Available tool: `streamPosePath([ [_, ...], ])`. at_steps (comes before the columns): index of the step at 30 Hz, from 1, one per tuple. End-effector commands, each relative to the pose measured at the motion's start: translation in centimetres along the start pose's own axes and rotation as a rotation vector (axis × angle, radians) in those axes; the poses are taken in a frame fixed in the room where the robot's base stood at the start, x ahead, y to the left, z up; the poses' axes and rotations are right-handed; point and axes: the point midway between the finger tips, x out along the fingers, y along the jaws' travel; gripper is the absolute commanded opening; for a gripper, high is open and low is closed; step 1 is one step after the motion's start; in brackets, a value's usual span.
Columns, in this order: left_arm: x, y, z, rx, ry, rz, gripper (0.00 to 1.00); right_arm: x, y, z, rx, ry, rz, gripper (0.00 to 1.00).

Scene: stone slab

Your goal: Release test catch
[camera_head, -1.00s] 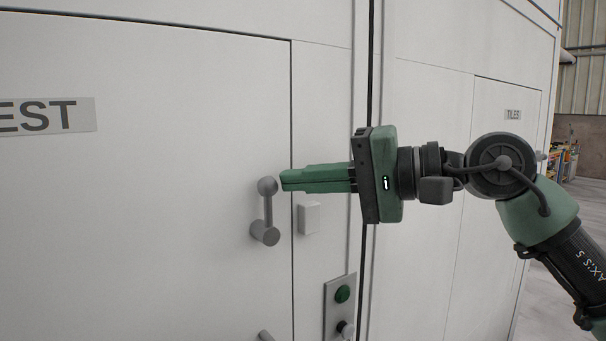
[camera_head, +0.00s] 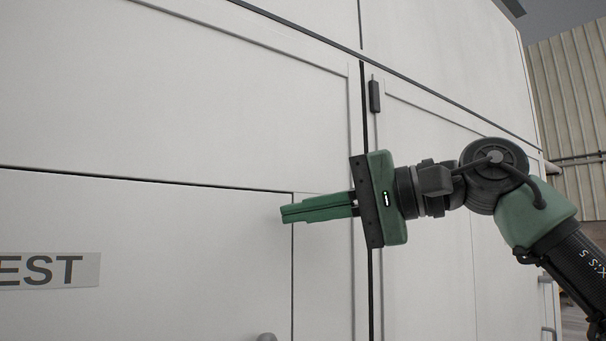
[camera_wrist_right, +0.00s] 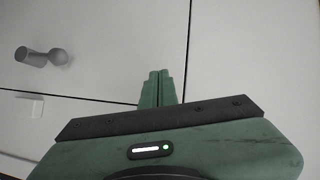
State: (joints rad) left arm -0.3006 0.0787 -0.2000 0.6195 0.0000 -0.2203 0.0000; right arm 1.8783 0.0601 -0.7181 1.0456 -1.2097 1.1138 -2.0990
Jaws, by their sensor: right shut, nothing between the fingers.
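The panel door marked "EST" (camera_head: 180,235) is closed flush in a white wall. Its grey catch, a lever with a round knob (camera_head: 267,337), barely shows at the bottom edge of the head view. The whole catch (camera_wrist_right: 42,57) shows in the right wrist view, left of my fingers and apart from them. My right gripper (camera_head: 282,214) is shut and empty, its fingers pointing left across the door's upper right corner. Its fingertips (camera_wrist_right: 158,74) also show in the wrist view. My left gripper is not in view.
A second panel (camera_head: 430,260) with a small dark fitting (camera_head: 375,96) stands to the right, past a dark vertical seam. A corrugated wall (camera_head: 570,100) is far right.

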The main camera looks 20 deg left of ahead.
Motion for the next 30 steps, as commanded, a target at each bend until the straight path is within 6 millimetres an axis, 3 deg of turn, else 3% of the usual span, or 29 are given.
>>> streamPosePath([
  [3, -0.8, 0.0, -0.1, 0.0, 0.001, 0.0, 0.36, -0.3, -2.3, -0.5, -0.001, 0.001, 0.0, 0.0],
  [9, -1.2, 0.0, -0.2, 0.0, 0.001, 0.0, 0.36, -0.6, -3.8, -0.8, 0.0, 0.001, -0.001, 0.0],
  [26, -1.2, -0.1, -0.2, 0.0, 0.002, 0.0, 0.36, -0.6, -3.8, -0.9, 0.001, 0.001, -0.001, 0.0],
  [30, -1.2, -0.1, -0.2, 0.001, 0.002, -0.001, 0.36, -0.1, -3.0, -1.4, 0.088, -0.015, -0.07, 0.0],
])
